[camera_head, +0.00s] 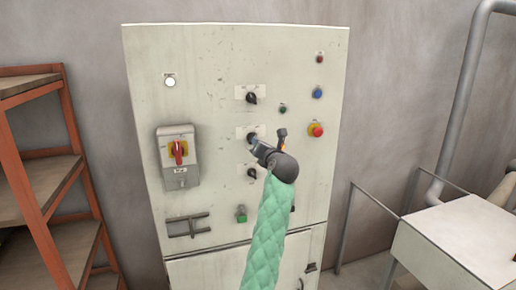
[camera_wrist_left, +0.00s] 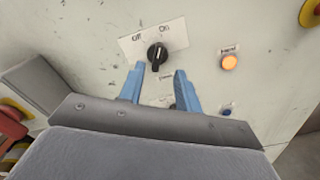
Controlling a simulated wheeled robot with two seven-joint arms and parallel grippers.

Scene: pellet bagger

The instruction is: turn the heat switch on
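A black rotary switch (camera_wrist_left: 157,54) on a white plate marked Off at left and On at right fills the middle of the left wrist view. The small tag under it is too blurred to read. In the head view it is the middle switch (camera_head: 252,135) of a column. I cannot tell exactly where its pointer is set. My left gripper (camera_wrist_left: 159,71) is open, its two blue fingers apart on either side of the switch's lower part. It also shows in the head view (camera_head: 255,143), at the panel. My right gripper is not in view.
An amber lamp (camera_wrist_left: 228,62) glows right of the switch. Another switch (camera_head: 251,97) sits above and one (camera_head: 252,173) below. A red emergency button (camera_head: 316,129) is to the right. A red-yellow main switch (camera_head: 178,151) sticks out at left. Shelves (camera_head: 45,190) stand far left.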

